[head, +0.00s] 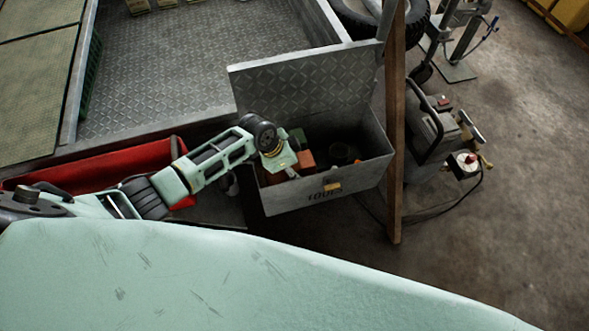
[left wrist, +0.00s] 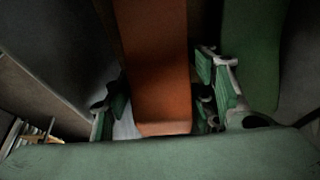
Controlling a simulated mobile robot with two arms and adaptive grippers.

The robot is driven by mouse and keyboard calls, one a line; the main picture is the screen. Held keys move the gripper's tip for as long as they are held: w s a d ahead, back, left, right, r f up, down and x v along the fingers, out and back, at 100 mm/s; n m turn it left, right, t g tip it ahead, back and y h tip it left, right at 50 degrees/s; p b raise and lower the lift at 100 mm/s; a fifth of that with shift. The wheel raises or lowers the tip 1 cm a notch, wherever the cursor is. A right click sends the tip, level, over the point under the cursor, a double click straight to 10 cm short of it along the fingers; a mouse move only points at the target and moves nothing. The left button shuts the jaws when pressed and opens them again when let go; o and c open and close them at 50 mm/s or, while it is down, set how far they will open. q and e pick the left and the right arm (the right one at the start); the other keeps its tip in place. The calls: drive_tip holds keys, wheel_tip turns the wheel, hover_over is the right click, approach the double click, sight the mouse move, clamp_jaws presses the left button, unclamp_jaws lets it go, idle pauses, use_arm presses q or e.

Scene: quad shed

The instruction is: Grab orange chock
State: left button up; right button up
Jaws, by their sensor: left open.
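The orange chock (head: 306,162) is inside the open grey metal toolbox (head: 330,191), toward its left side. In the left wrist view the orange chock (left wrist: 156,65) runs down the middle, its near end between the two fingers. My left gripper (head: 283,168) reaches down into the toolbox at the chock's left. In the left wrist view my left gripper (left wrist: 165,100) is open, one finger on each side of the chock; whether the fingers touch it I cannot tell. My right gripper is not in view.
A green object (left wrist: 252,50) lies just right of the chock in the left wrist view. The toolbox's raised lid (head: 305,85) stands behind. A wooden post (head: 396,130) is close on the right. A red tray (head: 110,172) lies left under my arm.

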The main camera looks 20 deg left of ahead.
use_arm(q)
drive_tip(key=c, duration=1.1)
drive_tip(key=shift+r, duration=0.2)
